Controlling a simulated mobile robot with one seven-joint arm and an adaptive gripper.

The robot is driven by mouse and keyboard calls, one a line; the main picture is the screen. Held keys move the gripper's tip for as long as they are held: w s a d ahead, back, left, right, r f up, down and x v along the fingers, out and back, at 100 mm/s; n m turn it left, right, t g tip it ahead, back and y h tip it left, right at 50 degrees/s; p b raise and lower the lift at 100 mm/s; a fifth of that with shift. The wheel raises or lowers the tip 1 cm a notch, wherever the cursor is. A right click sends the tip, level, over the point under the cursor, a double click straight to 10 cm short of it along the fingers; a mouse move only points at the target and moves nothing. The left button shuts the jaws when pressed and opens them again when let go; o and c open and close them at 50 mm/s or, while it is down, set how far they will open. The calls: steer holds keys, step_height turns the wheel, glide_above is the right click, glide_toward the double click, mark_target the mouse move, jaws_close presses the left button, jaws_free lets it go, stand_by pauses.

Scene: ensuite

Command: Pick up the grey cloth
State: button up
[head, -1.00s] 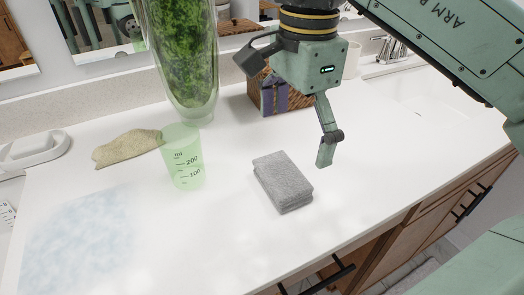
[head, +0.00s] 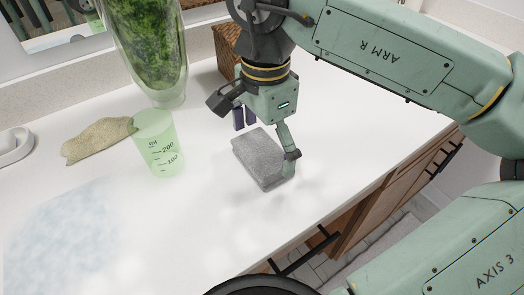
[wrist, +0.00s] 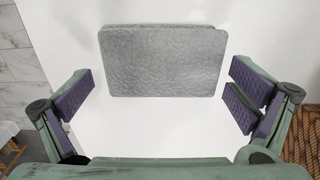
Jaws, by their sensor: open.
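The grey cloth (head: 262,160) is folded into a thick rectangular stack and lies flat on the white counter. In the wrist view the cloth (wrist: 163,62) lies ahead of my gripper, between the lines of its two fingers and apart from both. My gripper (wrist: 160,100) is open and empty, with purple pads on its fingers. In the head view my gripper (head: 265,138) is low over the cloth, one finger at its right side.
A green measuring cup (head: 158,142) and a beige crumpled cloth (head: 98,141) are left of the grey cloth. A tall glass vase (head: 146,50) with green filling stands behind. A woven box (head: 230,50) is behind my gripper. The counter's front is clear.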

steer(key=shift+f, duration=0.7)
steer(key=shift+c, duration=0.5)
steer(key=c, duration=0.8)
steer(key=shift+o, duration=0.2)
steer(key=shift+r, duration=0.1)
